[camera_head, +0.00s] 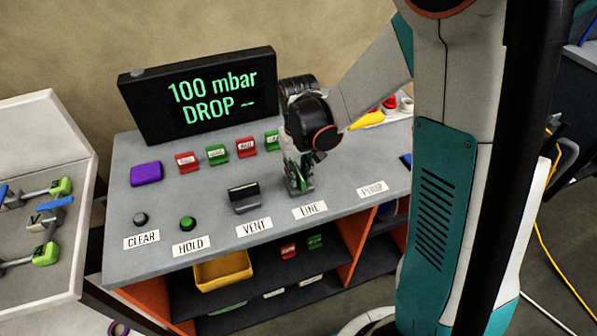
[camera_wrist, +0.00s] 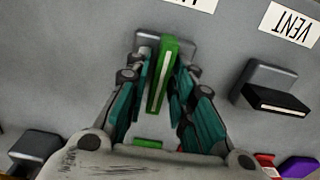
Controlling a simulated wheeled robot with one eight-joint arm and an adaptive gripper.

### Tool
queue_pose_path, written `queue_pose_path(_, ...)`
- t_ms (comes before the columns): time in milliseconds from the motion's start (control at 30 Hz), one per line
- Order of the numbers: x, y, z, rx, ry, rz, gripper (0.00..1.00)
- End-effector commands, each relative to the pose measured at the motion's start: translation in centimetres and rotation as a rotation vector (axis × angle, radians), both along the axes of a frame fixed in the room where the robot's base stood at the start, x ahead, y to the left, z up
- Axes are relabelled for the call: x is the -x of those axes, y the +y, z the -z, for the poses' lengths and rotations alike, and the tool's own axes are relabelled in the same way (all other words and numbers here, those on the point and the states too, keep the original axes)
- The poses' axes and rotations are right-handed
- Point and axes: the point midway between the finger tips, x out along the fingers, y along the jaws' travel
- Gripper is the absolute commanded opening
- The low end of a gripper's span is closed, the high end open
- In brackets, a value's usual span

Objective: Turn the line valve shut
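The line valve is a green lever (camera_wrist: 164,75) on a grey base, centred in the wrist view behind the "LINE" label (camera_head: 309,209). My gripper (camera_wrist: 166,62) reaches down over it with one teal finger on each side of the lever. A narrow gap of grey panel shows between the fingers and the lever, so the gripper looks open around it. In the head view my gripper (camera_head: 298,180) hides most of the valve. The lever runs nearly straight along the direction of my fingers in the wrist view.
The vent valve (camera_head: 243,197) with a black handle stands close beside; it also shows in the wrist view (camera_wrist: 272,92). A display (camera_head: 200,95) reads "100 mbar DROP --". HOLD (camera_head: 188,223) and CLEAR (camera_head: 141,219) knobs sit left. Red and green blocks (camera_head: 246,148) line the back.

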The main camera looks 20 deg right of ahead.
Motion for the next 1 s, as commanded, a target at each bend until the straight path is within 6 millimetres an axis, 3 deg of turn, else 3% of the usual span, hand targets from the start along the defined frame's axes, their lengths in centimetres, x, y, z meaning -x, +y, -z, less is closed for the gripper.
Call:
queue_pose_path(567, 0.02, 0.0, 0.02, 0.0, 0.0, 0.067, 0.0)
queue_pose_path(1000, 0.02, 0.0, 0.06, 0.0, 0.0, 0.421, 0.0)
